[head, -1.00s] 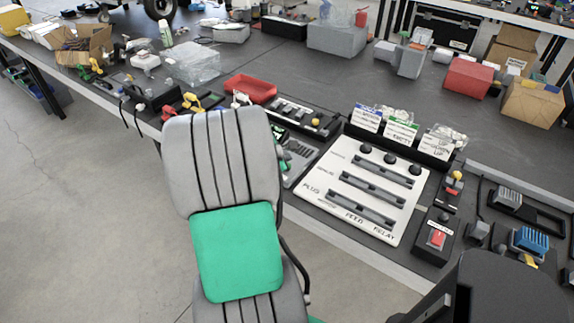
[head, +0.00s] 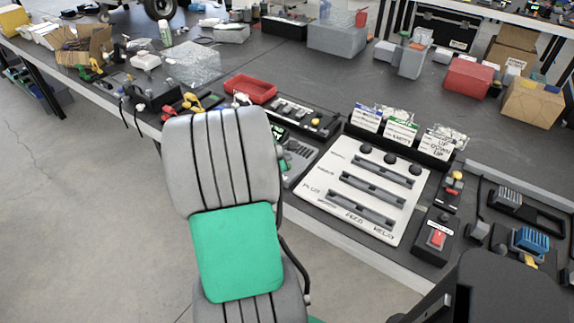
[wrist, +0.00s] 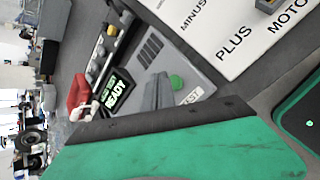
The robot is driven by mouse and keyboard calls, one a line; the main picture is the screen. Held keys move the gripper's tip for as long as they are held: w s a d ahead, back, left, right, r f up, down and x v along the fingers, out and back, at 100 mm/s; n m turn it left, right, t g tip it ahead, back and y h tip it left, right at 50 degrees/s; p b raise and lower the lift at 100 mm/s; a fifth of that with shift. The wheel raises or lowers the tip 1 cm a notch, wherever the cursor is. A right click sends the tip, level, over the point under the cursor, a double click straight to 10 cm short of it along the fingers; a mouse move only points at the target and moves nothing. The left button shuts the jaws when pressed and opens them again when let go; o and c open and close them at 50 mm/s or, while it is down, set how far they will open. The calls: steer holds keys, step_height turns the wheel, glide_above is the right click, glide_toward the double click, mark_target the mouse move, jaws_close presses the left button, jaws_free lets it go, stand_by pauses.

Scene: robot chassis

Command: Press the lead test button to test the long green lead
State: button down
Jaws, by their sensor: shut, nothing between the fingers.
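The tester (head: 299,160) is a grey console at the bench's near edge, partly hidden by my arm in the head view. In the wrist view its lit display (wrist: 116,90) reads READY in green. The round green test button (wrist: 177,82) is on its panel beside a label partly reading TEST. My gripper (wrist: 163,80) appears as shut grey fingers close beside the button, with nothing held. I cannot tell whether they touch it. In the head view my grey and green arm hides the gripper. I cannot make out the long green lead.
A white board (head: 362,190) with slots and black knobs lies right of the tester. Behind the tester is a black strip (head: 303,117) with knobs, and a red tray (head: 250,88). A box with a red switch (head: 437,238) stands at right. The bench middle is fairly clear.

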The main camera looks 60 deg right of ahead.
steer(key=shift+f, duration=0.1)
steer(key=shift+f, duration=0.3)
steer(key=shift+f+b, duration=0.3)
steer(key=shift+f, duration=0.2)
stand_by(0.9)
steer(key=shift+r+p, duration=0.85)
steer(key=shift+r, duration=0.05)
step_height(320, 180, up, 5)
steer(key=p, duration=0.4)
steer(key=shift+r+p, duration=0.1)
steer(key=shift+p, duration=0.2)
